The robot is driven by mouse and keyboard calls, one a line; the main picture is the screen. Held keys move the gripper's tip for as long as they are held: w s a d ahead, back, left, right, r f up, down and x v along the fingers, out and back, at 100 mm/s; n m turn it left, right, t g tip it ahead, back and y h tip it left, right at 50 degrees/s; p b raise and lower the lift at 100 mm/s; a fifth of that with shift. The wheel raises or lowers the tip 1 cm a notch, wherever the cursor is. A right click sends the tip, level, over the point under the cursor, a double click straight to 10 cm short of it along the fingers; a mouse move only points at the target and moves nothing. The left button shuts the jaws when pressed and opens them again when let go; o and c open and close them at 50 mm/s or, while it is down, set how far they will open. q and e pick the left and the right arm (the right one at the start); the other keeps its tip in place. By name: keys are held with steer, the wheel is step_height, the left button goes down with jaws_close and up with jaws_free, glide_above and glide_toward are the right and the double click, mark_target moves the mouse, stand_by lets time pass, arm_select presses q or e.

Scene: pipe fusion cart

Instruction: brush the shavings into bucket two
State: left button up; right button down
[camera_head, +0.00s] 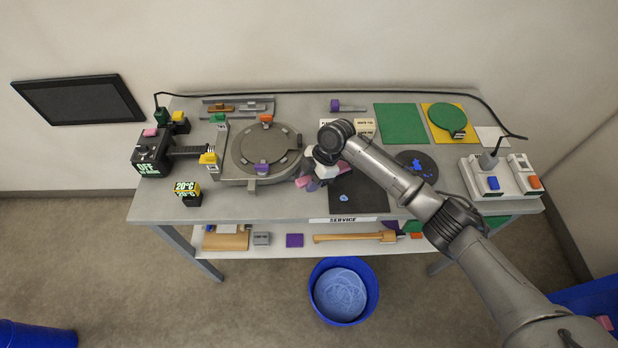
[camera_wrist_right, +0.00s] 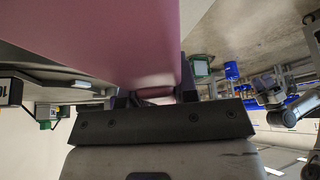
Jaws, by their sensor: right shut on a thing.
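My right gripper (camera_head: 318,179) is shut on a pink block-like thing (camera_wrist_right: 135,40), which fills much of the right wrist view. I cannot tell from its shape whether it is a brush. The gripper hangs between the round grey clamp and a dark mat (camera_head: 365,201). A small heap of blue shavings (camera_head: 343,198) lies on that mat, just right of the pink thing. More blue shavings (camera_head: 421,167) lie on a dark disc. A blue bucket (camera_head: 317,307) with pale blue contents stands on the floor before the table. Another blue bucket (camera_head: 38,336) is cut off at lower left. No number is readable on either.
The round grey clamp (camera_head: 241,160) stands left of the gripper. A switch box (camera_head: 508,190) stands at the right end. A black cable (camera_head: 330,92) runs along the back. A lower shelf (camera_head: 290,248) holds a wooden-handled tool (camera_head: 350,238). The table's front left is mostly clear.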

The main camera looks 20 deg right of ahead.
steer(key=shift+s+f+b, duration=0.2)
steer(key=shift+f+b, duration=0.3)
steer(key=shift+f, duration=0.25)
steer(key=shift+s+f+b, duration=0.2)
steer(key=shift+f+b, duration=0.25)
steer(key=shift+f, duration=0.35)
steer(key=shift+s+f+b, duration=0.2)
steer(key=shift+f+b, duration=0.3)
steer(key=shift+f, duration=0.25)
steer(key=shift+s+d+r+p, duration=0.1)
steer(key=shift+s+r+p, duration=0.2)
steer(key=shift+p, duration=0.2)
steer(key=shift+s+d+p, duration=0.1)
steer(key=shift+s+p, duration=0.85)
steer(key=shift+s, duration=0.75)
steer(key=shift+s+d+f+p, duration=0.1)
steer(key=shift+s+p, duration=1.05)
steer(key=shift+s, duration=1.35)
steer(key=r+p, duration=0.1)
steer(key=s+r+p, duration=0.1)
steer(key=r+p, duration=0.3)
steer(key=shift+s+r, duration=0.2)
steer(key=shift+s, duration=0.1)
